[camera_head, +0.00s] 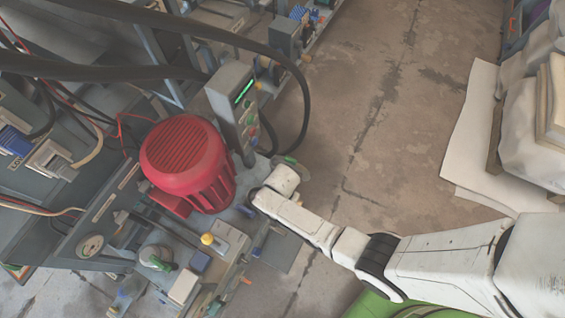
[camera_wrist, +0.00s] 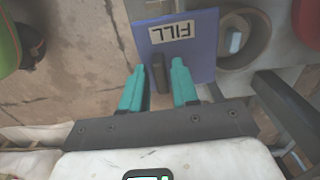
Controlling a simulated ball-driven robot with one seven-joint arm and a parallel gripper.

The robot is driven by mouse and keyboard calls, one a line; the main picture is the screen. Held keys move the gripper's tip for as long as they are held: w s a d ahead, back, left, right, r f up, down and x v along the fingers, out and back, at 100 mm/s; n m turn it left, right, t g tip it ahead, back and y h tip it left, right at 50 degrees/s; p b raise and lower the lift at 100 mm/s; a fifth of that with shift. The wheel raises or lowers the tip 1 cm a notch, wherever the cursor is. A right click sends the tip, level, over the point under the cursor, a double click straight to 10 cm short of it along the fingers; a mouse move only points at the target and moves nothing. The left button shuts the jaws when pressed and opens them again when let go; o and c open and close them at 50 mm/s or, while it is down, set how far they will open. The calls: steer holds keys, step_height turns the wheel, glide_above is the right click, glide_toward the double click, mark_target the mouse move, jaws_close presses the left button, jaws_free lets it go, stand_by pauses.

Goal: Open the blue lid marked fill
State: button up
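In the wrist view, the blue lid (camera_wrist: 203,45) is a flat plate with a tan label reading FILL, upside down in the picture. A dark upright handle (camera_wrist: 158,73) stands at its near edge. My gripper (camera_wrist: 158,66) has two teal fingers, one on each side of the handle, with gaps showing beside it. The fingers are apart and do not visibly squeeze it. A round tan-rimmed opening (camera_wrist: 262,38) lies right of the lid, which overlaps part of its rim. In the head view my gripper is hidden behind my wrist, and I cannot make out the lid.
A red motor (camera_head: 185,160) stands left of my arm in the head view. Behind it are a control box (camera_head: 235,105) and looping black hoses (camera_head: 298,95). A yellow knob (camera_head: 207,239) stands nearby. The concrete floor (camera_head: 375,110) is clear; sacks (camera_head: 530,130) are at right.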

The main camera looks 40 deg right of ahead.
steer(key=shift+o, duration=0.8)
step_height(320, 180, up, 11)
steer(key=p, duration=0.3)
steer(key=shift+f, duration=0.1)
